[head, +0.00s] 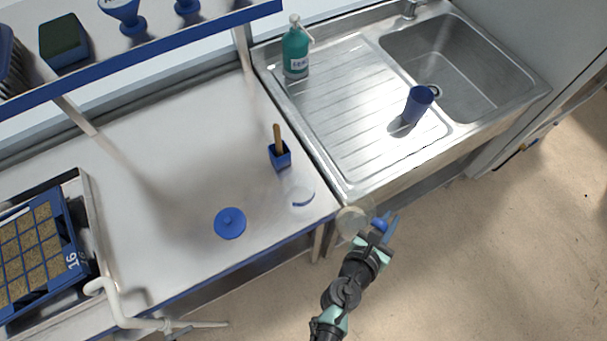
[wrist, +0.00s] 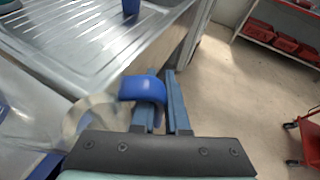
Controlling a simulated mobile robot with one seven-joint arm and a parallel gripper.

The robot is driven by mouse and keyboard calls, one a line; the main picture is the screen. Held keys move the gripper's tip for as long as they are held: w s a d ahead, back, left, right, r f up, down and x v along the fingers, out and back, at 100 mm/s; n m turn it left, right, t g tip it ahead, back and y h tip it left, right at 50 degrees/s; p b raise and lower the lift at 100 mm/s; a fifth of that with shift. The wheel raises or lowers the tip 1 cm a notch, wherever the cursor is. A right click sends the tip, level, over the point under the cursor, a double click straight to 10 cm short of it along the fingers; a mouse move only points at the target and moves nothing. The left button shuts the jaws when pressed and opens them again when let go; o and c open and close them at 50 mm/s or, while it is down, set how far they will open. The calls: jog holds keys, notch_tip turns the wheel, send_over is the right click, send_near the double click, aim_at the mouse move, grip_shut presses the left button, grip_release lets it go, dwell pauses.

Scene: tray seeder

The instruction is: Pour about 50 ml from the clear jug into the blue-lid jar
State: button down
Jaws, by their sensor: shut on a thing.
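My gripper (head: 383,226) is shut on the blue handle of the clear jug (head: 352,221). The jug is off to the left of the fingers, near the front edge where counter and sink meet. In the wrist view the blue handle (wrist: 143,88) sits at the fingers (wrist: 166,103), and the clear body (wrist: 88,117) is left of it. I cannot make out the liquid level. A round blue lid with a knob (head: 230,222) is on the counter, left of the jug; I cannot tell whether a clear jar stands under it. A small whitish round thing (head: 301,193) lies between them.
A blue holder with a wooden stick (head: 280,157) stands behind. The steel sink (head: 455,65) and drainboard hold a blue cup (head: 418,103) and a teal pump bottle (head: 296,52). A seed tray (head: 72,225) and a bent pale tube (head: 112,300) are at left.

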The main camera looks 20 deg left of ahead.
jog(key=a+r+n+h, duration=0.1)
jog(key=a+r+n+h+p, duration=0.1)
jog(key=a+r+n, duration=0.1)
jog(key=shift+w+a+r+p, duration=0.25)
jog(key=shift+w+p, duration=0.05)
jog(key=shift+w, duration=0.05)
notch_tip(320, 180, up, 7)
jog(key=n+h+p, duration=0.3)
jog(key=n, duration=0.1)
send_over(375, 212)
jog(key=w+a, duration=0.2)
jog(key=a, duration=0.2)
jog(key=shift+s+t, duration=0.1)
jog(key=shift+t, duration=0.3)
jog(key=shift+a+r+n, duration=0.5)
jog(key=shift+r+n, duration=0.2)
jog(key=shift+a+r+n+t+h+b, duration=0.3)
jog(key=shift+a+r+n, duration=0.1)
jog(key=shift+a, duration=0.15)
dwell(1.5)
